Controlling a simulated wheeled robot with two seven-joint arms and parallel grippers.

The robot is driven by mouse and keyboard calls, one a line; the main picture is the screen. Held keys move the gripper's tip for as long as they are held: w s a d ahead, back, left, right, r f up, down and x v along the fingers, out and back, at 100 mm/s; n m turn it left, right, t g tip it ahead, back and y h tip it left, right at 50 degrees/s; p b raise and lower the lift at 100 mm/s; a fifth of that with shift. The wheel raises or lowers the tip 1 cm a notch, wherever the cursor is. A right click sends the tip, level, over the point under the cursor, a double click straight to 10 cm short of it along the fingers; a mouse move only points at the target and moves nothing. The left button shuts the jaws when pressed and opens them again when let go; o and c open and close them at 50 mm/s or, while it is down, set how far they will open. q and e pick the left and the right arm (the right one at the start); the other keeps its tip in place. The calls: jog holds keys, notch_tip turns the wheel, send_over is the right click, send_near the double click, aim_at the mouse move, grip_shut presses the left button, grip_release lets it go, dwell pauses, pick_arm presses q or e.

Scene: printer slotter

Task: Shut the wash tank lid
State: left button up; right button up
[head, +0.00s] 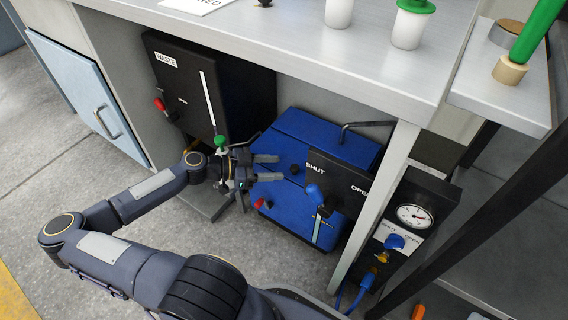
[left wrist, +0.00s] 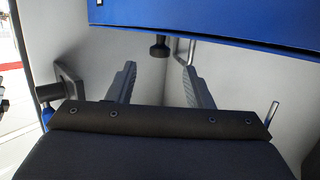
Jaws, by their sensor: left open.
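The blue wash tank (head: 288,212) stands under the counter. I cannot tell from here how far the lid stands open. My left gripper (head: 274,168) is open and empty, just left of the knob, with its fingers pointing right. In the left wrist view, the black knob (left wrist: 159,47) hangs under a blue panel edge (left wrist: 220,22), ahead of and between the open fingers (left wrist: 159,78). My right gripper is not in view.
A black box marked WASTE (head: 190,75) is left of the tank. A table leg (head: 380,205) and gauge panel (head: 415,215) are further right. The counter (head: 300,40) overhangs.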

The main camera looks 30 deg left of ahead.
pick_arm(q)
jog(key=v, duration=0.3)
jog(key=shift+p, duration=0.3)
